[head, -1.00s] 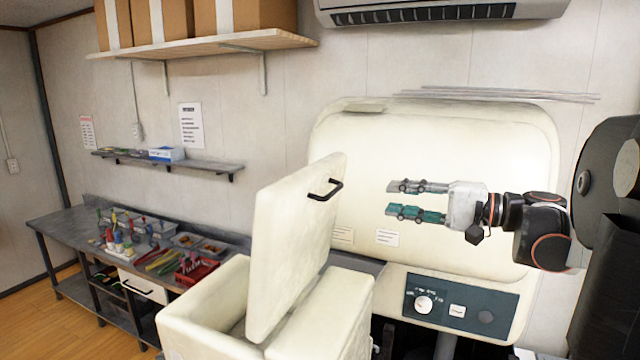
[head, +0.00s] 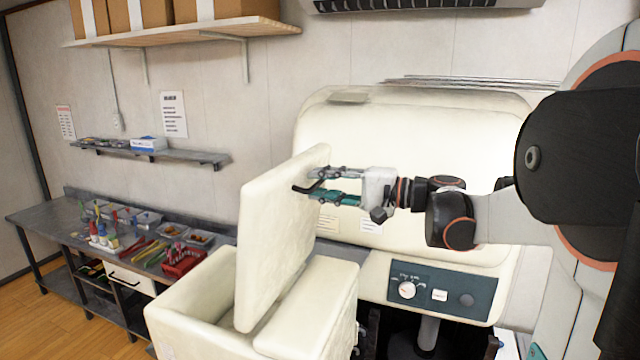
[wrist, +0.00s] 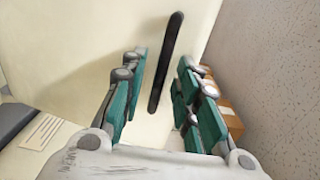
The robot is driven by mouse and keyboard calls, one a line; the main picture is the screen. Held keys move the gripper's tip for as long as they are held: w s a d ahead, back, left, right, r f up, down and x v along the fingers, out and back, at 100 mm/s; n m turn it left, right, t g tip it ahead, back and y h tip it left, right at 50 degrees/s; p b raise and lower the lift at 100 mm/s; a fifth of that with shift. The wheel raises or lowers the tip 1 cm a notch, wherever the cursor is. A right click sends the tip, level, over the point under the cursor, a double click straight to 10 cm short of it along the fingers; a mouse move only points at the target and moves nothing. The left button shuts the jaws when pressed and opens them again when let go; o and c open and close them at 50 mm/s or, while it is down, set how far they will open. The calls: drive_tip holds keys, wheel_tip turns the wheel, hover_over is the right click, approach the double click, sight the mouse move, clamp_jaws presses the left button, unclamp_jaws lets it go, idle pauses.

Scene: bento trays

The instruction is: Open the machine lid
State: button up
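The machine lid (head: 275,235) is a cream panel standing steeply tilted up above the cream box-shaped machine (head: 190,305) in the head view. A black bar handle (head: 312,188) sits near its upper right edge. My gripper (head: 318,186) comes from the right, with its fingertips at the handle. In the wrist view the black handle (wrist: 166,62) lies between the two teal fingers of my gripper (wrist: 158,78), which stand apart with gaps on both sides. The gripper looks open around the handle. The inside of the machine shows only partly, below the lid.
A large cream machine (head: 400,150) with a dial panel (head: 440,291) stands behind my gripper. At the left, a grey counter (head: 55,228) holds bottles, utensils and a red basket (head: 183,262). A shelf (head: 190,36) with boxes hangs above.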

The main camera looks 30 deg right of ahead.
clamp_jaws()
drive_tip(key=shift+w+a+r, duration=0.2)
drive_tip(key=shift+w+a, duration=0.05)
drive_tip(key=w+a+g+p, duration=0.1)
drive_tip(key=w+a, duration=0.1)
drive_tip(key=w+a+r+g+h+p, duration=0.1)
drive_tip(key=w+a, duration=0.1)
drive_tip(key=w, duration=0.1)
drive_tip(key=w+a+g+h+p, duration=0.1)
drive_tip(key=w+a, duration=0.1)
drive_tip(key=shift+w+r+p, duration=0.25)
drive_tip(key=shift+p, duration=0.1)
drive_tip(key=shift+w+a+f+h, duration=0.1)
drive_tip(key=shift+w+a+h, duration=0.05)
drive_tip(key=shift+w+h, duration=0.2)
